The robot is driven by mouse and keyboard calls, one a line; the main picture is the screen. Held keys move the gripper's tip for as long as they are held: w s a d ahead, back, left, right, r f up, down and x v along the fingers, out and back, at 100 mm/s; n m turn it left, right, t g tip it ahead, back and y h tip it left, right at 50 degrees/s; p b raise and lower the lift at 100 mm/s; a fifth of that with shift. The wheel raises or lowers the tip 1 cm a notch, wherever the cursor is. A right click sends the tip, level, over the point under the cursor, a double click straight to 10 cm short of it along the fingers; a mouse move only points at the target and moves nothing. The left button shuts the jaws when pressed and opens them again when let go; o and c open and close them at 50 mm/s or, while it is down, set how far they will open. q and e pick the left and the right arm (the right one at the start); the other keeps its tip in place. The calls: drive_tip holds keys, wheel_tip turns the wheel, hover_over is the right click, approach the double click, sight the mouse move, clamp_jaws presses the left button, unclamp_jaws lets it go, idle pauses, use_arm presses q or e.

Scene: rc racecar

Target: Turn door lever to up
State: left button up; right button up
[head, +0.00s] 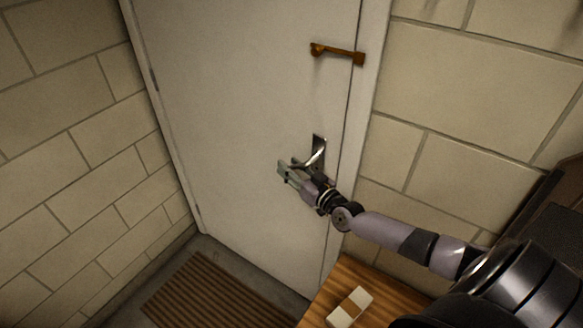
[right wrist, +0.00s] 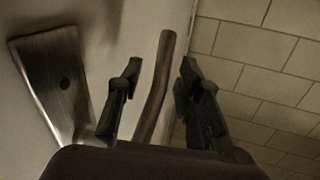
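The white door (head: 235,90) is shut and has a metal lever handle (head: 316,158) near its right edge. The lever runs down and to the left from its upright backplate (head: 318,140). My right gripper (head: 288,168) is at the lever, with its fingers pointing left. In the right wrist view, the lever's bar (right wrist: 156,90) lies between the two fingers of my right gripper (right wrist: 160,64), with a visible gap on each side. The backplate (right wrist: 60,85) is left of the fingers there. My left gripper is not in view.
A brown bar latch (head: 337,54) sits higher up at the door's right edge. Block walls (head: 480,90) flank the door. A wooden surface (head: 345,285) with a small pale block (head: 350,306) stands at the lower right. A brown ribbed mat (head: 210,295) lies on the floor.

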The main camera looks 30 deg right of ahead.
drive_tip(key=shift+c, duration=0.3)
clamp_jaws()
idle(0.6)
